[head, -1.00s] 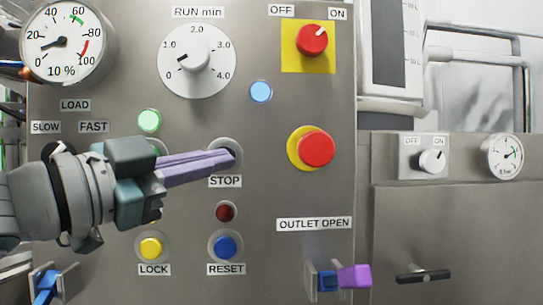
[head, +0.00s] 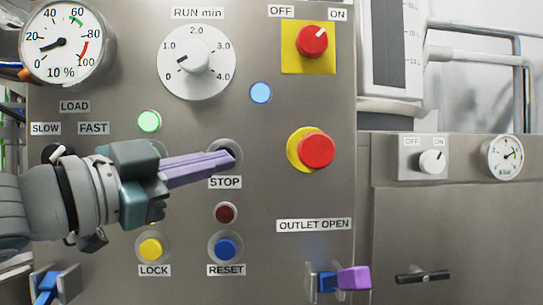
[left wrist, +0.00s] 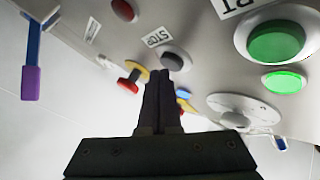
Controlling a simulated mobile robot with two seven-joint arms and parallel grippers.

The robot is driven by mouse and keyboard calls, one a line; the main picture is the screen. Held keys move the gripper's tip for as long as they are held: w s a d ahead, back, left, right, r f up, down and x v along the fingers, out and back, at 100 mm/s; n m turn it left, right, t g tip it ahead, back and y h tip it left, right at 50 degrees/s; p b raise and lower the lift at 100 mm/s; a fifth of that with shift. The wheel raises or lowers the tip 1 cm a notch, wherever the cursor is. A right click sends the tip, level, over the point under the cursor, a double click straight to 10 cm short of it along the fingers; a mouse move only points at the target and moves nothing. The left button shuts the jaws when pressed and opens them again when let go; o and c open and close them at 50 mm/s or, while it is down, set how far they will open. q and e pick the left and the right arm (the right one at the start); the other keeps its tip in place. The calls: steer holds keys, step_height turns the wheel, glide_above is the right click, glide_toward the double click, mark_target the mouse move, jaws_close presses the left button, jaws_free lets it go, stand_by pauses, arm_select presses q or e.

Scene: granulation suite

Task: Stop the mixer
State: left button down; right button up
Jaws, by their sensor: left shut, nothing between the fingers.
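The STOP button (head: 238,152) is a dark button in a pale ring above its STOP label (head: 225,182), on the steel control panel (head: 300,195). My left gripper (head: 232,157) is shut and empty, and its lilac fingertips overlap the button, hiding most of it. In the left wrist view the dark STOP button (left wrist: 172,61) shows just beyond the fingertips (left wrist: 160,74). I cannot tell whether they touch it. The green lamp (head: 149,121) is lit. The right gripper is not in view.
The red emergency knob (head: 317,150) on its yellow base is to the right. The blue RESET button (head: 225,247), yellow LOCK button (head: 151,249) and dark red lamp (head: 226,213) lie below. The purple outlet lever (head: 354,279) sticks out at lower right.

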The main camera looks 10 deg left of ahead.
arm_select(q)
steer(key=shift+w+a, duration=0.1)
steer(key=shift+w, duration=0.3)
stand_by(0.5)
steer(key=shift+s, duration=0.15)
steer(key=shift+s+d+p, duration=0.25)
steer(key=shift+s+p, duration=0.1)
steer(key=shift+s, duration=0.3)
steer(key=s, duration=0.2)
steer(key=s+d, duration=0.1)
steer(key=s, duration=0.1)
steer(key=shift+s+d+p, duration=0.15)
steer(key=shift+s+p, duration=0.15)
steer(key=shift+s, duration=0.1)
stand_by(0.7)
